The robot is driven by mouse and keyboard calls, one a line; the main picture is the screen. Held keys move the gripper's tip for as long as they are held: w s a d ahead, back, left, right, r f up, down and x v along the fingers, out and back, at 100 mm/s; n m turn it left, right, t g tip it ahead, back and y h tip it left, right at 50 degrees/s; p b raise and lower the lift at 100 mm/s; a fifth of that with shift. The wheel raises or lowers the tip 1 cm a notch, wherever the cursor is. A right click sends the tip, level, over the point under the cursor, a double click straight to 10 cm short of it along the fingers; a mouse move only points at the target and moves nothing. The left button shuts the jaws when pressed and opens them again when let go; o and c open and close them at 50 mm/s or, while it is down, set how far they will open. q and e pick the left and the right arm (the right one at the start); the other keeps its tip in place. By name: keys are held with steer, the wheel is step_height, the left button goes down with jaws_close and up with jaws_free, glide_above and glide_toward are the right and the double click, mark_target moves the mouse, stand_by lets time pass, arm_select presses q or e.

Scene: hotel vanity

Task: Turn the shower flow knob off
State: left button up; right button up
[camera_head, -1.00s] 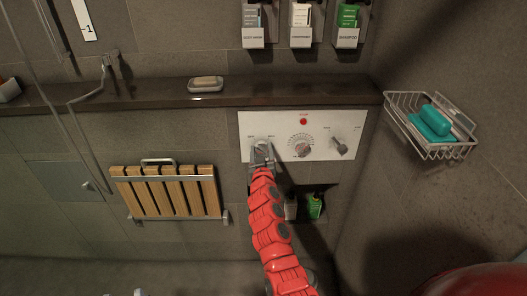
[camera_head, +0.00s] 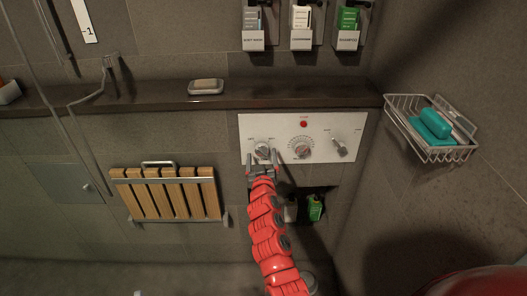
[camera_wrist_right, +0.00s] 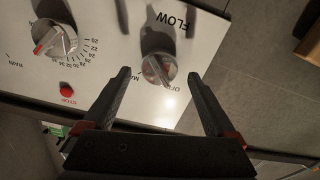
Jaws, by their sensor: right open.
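The shower panel (camera_head: 350,124) is a white plate on the tiled wall. The flow knob (camera_head: 262,149) is the round grey knob at its left end. In the right wrist view the flow knob (camera_wrist_right: 160,69) sits beside the word FLOW, with OFF lettered close to its rim and a red mark on it. My right gripper (camera_head: 263,163) is open just below the knob in the head view. In the right wrist view its fingers (camera_wrist_right: 159,75) appear on either side of the knob, apart from it and empty. My left gripper is not in view.
A dial (camera_head: 302,147), a lever knob (camera_head: 339,146) and a red stop button (camera_head: 304,124) share the panel. A dark ledge (camera_head: 160,94) runs above, with soap on it. A niche with bottles (camera_head: 314,208) lies below right. A wire basket (camera_head: 437,150) juts from the right wall.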

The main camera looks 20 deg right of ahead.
steer(key=b+v, duration=0.1)
steer(key=v, duration=1.4)
steer(key=shift+s+r, duration=0.2)
steer(key=shift+r, duration=0.05)
steer(key=shift+a, duration=0.1)
